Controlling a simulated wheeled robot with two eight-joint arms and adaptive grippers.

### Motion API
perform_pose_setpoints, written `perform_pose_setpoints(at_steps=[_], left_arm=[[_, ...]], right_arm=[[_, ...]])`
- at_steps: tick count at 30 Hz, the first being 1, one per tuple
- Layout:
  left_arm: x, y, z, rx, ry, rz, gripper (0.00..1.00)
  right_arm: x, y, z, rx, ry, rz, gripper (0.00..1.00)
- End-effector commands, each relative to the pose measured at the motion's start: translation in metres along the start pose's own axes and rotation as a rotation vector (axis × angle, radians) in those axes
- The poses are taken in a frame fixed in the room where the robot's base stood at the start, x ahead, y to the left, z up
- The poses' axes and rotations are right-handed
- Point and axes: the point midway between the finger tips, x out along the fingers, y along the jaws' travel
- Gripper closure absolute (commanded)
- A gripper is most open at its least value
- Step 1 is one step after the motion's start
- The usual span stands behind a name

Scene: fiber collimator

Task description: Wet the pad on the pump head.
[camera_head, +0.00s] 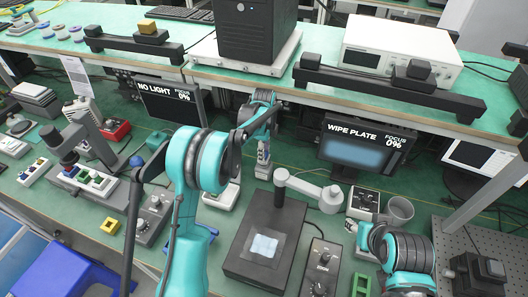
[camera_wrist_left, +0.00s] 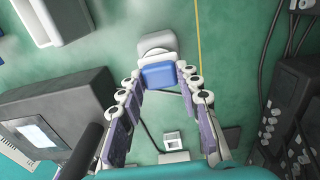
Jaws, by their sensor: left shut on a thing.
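My left gripper (camera_head: 263,158) reaches to the back of the green bench, below the shelf edge. In the left wrist view its purple-padded fingers (camera_wrist_left: 160,80) are shut on a blue block (camera_wrist_left: 158,76). A pale grey rounded piece (camera_wrist_left: 157,42) lies just beyond the block, touching or very near it. I cannot tell whether this piece is the pump head, or whether the block's face is wet. In the head view the held block is too small to make out. My right gripper is out of view; only part of its arm shows at the lower right.
A black box with a pale pad-like plate (camera_head: 264,246) stands in front; it also shows in the left wrist view (camera_wrist_left: 40,134). A grey swing-arm post (camera_head: 310,188) is beside it. One screen (camera_head: 362,147) reads WIPE PLATE, another (camera_head: 168,103) NO LIGHT. Control boxes crowd the bench.

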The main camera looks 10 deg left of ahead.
Motion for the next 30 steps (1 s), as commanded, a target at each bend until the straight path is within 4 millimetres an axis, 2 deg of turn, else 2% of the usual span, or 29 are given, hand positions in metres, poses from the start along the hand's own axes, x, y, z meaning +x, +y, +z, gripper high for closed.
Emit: perform_pose_setpoints(at_steps=[30], left_arm=[[0.013, 0.0, 0.0, 0.0, 0.0, 0.0, 0.9]], right_arm=[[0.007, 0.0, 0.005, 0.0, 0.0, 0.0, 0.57]])
